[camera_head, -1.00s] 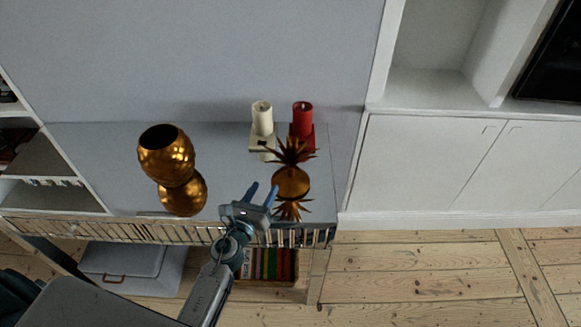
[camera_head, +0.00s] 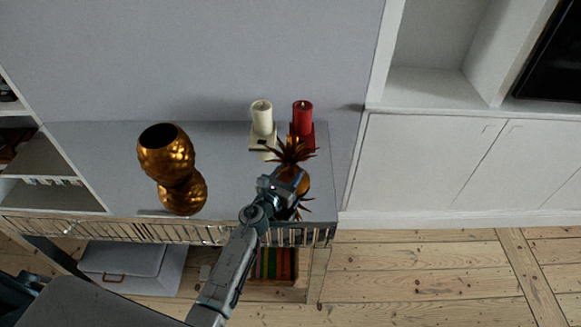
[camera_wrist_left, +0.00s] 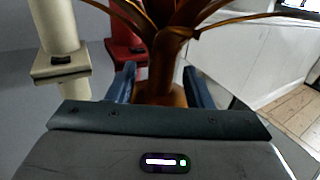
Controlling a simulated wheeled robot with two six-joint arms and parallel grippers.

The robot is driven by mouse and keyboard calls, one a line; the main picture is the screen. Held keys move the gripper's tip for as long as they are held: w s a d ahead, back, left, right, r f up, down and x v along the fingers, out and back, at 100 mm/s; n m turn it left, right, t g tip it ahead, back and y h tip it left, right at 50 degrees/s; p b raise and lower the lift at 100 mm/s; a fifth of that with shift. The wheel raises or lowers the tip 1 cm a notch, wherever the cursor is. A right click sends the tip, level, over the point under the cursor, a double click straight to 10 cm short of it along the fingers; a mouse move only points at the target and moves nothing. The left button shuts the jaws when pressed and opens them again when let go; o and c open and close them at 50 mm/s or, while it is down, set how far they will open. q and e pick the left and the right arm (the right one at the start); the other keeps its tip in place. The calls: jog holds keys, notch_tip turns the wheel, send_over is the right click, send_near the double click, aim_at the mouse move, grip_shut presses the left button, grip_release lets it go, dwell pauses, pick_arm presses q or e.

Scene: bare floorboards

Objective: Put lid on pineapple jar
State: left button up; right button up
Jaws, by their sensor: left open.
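The gold pineapple jar (camera_head: 166,152) stands upright with its top open at the left of the shiny tabletop, its reflection below it. The pineapple lid (camera_head: 293,150), gold with a crown of spiky leaves, stands at the right of the tabletop. My left gripper (camera_head: 289,178) is at the lid and hides part of its body. In the left wrist view the gripper (camera_wrist_left: 162,88) is open, one finger on each side of the lid's stem and body (camera_wrist_left: 168,65). I cannot tell whether the fingers touch it. My right gripper is not in view.
A cream candle (camera_head: 262,120) and a red candle (camera_head: 303,120) on stands are close behind the lid. The tabletop (camera_head: 225,165) is clear between jar and lid. A white cabinet (camera_head: 430,165) stands to the right. A lidded grey box (camera_head: 125,262) is under the table.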

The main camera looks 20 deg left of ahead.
pick_arm(q)
jog(key=shift+w, duration=0.3)
jog(key=shift+s, duration=0.1)
jog(key=shift+c, duration=0.9)
grip_shut()
jog(key=shift+r, duration=0.1)
